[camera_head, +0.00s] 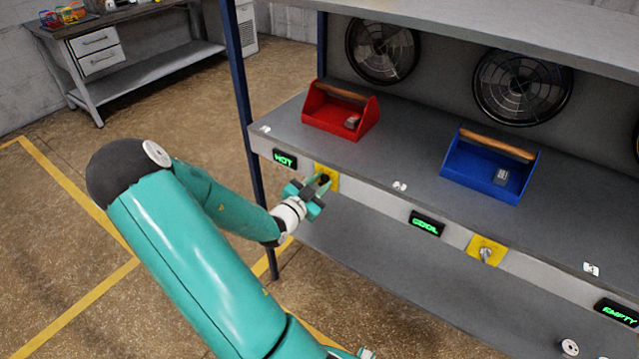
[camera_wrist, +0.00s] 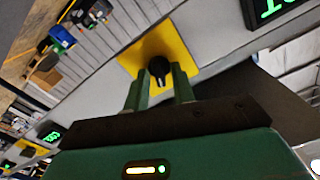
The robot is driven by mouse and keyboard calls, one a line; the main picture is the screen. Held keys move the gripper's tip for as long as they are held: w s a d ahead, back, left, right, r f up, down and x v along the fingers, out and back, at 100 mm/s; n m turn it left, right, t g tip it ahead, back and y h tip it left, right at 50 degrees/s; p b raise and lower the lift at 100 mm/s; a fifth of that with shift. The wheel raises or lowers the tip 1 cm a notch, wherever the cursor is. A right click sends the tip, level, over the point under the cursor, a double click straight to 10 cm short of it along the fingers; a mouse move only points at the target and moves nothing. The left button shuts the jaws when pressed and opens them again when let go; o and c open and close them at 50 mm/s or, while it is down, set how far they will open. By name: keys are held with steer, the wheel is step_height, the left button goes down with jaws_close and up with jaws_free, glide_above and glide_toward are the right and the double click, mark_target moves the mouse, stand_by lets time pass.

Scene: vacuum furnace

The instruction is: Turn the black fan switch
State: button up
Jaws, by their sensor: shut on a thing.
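The black fan switch (camera_wrist: 159,68) is a knob on a yellow square plate (camera_wrist: 186,47) on the shelf's front edge. In the head view the yellow plate (camera_head: 331,174) sits just right of the HOT display, and my gripper partly hides the knob. My gripper (camera_head: 322,183) is at the plate. In the wrist view its two green fingers (camera_wrist: 160,85) stand on either side of the knob, shut on it.
A HOT display (camera_head: 285,159) is left of the switch and a COOL display (camera_head: 427,222) is to the right. A second yellow plate (camera_head: 474,243) carries a grey knob (camera_head: 486,254). A red toolbox (camera_head: 322,120) and a blue toolbox (camera_head: 468,174) stand on the shelf above. A blue post (camera_head: 240,110) rises close to my arm.

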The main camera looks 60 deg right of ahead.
steer(key=shift+m, duration=0.8)
steer(key=shift+r, duration=0.1)
steer(key=o, duration=0.6)
steer(key=shift+o, duration=0.2)
steer(key=w+a, duration=0.2)
steer(key=a, duration=1.1)
steer(key=shift+a, duration=0.35)
